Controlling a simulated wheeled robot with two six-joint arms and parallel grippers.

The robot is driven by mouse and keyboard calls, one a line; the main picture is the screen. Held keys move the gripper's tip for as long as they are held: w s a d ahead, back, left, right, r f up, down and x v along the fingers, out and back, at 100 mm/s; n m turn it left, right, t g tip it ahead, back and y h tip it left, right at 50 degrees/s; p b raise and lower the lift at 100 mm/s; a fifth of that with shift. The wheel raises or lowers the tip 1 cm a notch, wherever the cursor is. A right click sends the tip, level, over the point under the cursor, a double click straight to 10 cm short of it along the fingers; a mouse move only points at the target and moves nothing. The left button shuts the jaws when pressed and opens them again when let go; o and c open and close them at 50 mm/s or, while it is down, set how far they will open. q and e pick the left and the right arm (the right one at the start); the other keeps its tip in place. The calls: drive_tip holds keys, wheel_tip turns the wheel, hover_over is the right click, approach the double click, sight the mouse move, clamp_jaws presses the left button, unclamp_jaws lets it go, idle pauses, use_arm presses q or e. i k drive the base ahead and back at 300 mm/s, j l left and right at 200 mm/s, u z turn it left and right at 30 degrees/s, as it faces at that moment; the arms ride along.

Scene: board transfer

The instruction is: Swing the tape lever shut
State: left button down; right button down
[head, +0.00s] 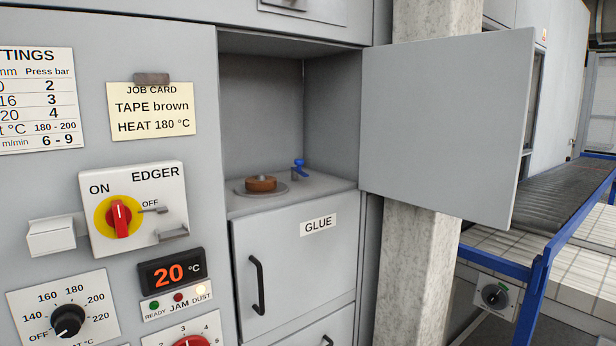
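The tape lever (299,168) is a small blue lever at the back right of the open compartment's shelf. It stands beside a brown tape roll (261,183) that sits on a grey round plate (243,190). The lever is apart from the roll, with its blue knob raised; I cannot tell its exact angle. A job card (150,112) on the panel reads TAPE brown and HEAT 180 °C. Neither of my grippers is in view.
The compartment door (445,130) stands open to the right. Below are a GLUE door (292,270) with a black handle, an EDGER switch (121,216), a heat dial (68,320) and a display (172,272) reading 20 °C. A roller conveyor (555,195) lies at the right.

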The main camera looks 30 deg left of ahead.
sight(299, 163)
drive_tip(key=u, duration=1.5)
drive_tip(key=i+u, duration=0.2)
drive_tip(key=i, duration=0.5)
